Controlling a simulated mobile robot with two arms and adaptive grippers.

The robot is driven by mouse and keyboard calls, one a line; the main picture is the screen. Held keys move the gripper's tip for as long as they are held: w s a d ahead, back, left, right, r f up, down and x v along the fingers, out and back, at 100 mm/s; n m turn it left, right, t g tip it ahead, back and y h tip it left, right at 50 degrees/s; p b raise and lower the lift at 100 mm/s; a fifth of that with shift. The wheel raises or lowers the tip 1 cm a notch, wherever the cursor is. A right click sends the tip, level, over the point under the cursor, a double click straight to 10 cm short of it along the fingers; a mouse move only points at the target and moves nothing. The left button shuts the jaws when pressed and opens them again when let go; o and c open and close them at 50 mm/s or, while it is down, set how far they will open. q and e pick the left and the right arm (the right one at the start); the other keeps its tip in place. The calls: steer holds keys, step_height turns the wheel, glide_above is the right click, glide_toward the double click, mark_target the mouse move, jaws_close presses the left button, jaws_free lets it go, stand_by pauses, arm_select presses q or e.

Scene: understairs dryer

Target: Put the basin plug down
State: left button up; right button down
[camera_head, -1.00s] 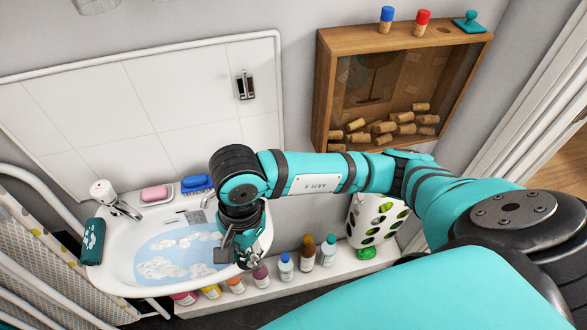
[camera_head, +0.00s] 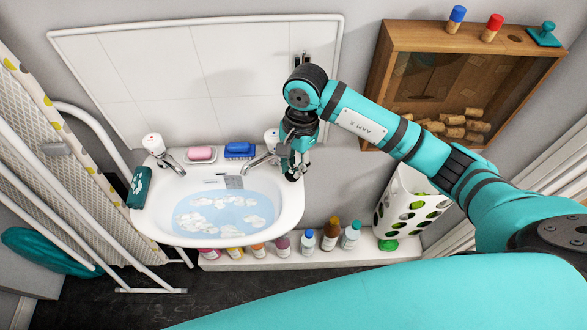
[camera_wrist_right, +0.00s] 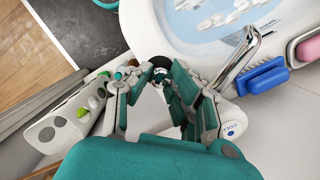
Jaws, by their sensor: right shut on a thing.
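My right gripper (camera_head: 293,174) is over the basin's right rim, beside the right tap (camera_head: 264,152). In the right wrist view, my right gripper (camera_wrist_right: 159,77) is shut on a small dark thing, which looks like the basin plug (camera_wrist_right: 159,72). The fingers hide most of it, and I cannot tell whether it touches the rim. The white basin (camera_head: 291,208) holds bluish water with white foam (camera_head: 225,214). Its rim also shows in the right wrist view (camera_wrist_right: 157,38). My left gripper is not in view.
A pink soap (camera_head: 201,153) and a blue brush (camera_head: 239,150) lie on the basin's back ledge. A left tap (camera_head: 160,150) and a teal item (camera_head: 140,187) are at the left. Bottles (camera_head: 330,235) stand on a low ledge below. A wooden cork box (camera_head: 385,75) hangs on the wall.

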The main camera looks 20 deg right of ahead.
mark_target(295, 166)
step_height(295, 166, down, 3)
steer(key=shift+s+f+p, duration=0.1)
steer(key=shift+p, duration=0.45)
steer(key=shift+f, duration=0.15)
steer(key=shift+f+b, duration=0.2)
steer(key=shift+b, duration=0.1)
steer(key=c, duration=1.2)
jaws_free()
steer(key=shift+r, duration=0.15)
